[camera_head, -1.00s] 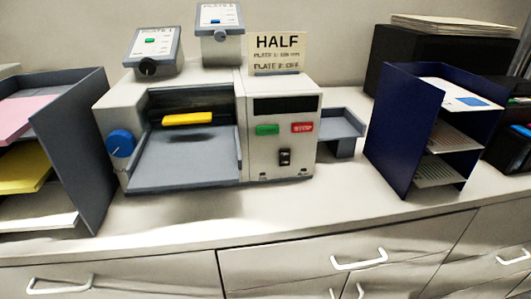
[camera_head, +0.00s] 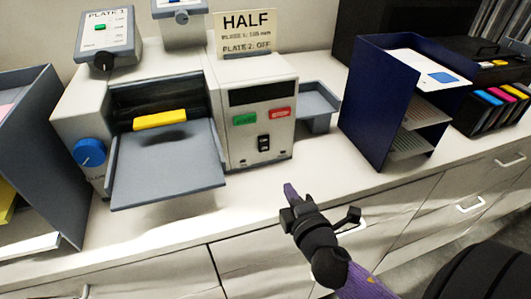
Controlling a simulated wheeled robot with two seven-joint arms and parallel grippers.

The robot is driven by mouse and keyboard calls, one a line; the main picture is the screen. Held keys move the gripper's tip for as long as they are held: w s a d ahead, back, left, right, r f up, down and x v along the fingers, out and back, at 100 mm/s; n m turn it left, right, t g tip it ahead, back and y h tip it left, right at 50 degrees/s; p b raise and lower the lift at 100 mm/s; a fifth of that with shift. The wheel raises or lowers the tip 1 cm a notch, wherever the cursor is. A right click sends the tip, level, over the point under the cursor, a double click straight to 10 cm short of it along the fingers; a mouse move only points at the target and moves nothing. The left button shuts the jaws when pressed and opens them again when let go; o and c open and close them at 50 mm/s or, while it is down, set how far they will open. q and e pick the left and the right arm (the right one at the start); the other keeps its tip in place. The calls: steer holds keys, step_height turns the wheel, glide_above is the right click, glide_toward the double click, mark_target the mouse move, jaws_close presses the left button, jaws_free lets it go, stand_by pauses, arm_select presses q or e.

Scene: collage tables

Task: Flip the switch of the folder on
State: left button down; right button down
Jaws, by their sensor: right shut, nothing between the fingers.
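The folder (camera_head: 215,75) is a pale grey machine on the counter. Its right front panel has a dark display, a green button (camera_head: 244,119), a red STOP button (camera_head: 280,113) and a black rocker switch (camera_head: 264,143). Whether the switch is on or off is too small to tell. My right gripper (camera_head: 290,192) is shut and empty, below and slightly right of the switch, apart from the machine, near the counter's front edge. My left gripper is not in view.
A grey feed tray (camera_head: 170,170) with a yellow bar (camera_head: 160,119) juts from the machine's front. A blue knob (camera_head: 89,152) is at its left. A HALF sign (camera_head: 247,33) stands on top. A navy paper rack (camera_head: 366,105) stands right. The counter before the switch is clear.

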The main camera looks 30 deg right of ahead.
mark_target(265, 150)
steer(key=b+x, duration=0.1)
steer(key=x, duration=1.2)
steer(key=shift+w+f, duration=0.1)
steer(key=shift+f, duration=0.05)
steer(key=shift+w, duration=0.45)
steer(key=shift+w+f+b, duration=0.1)
steer(key=shift+f+b, duration=0.25)
steer(key=shift+b, duration=0.6)
steer(key=shift+d+r, duration=0.1)
steer(key=shift+r, duration=0.2)
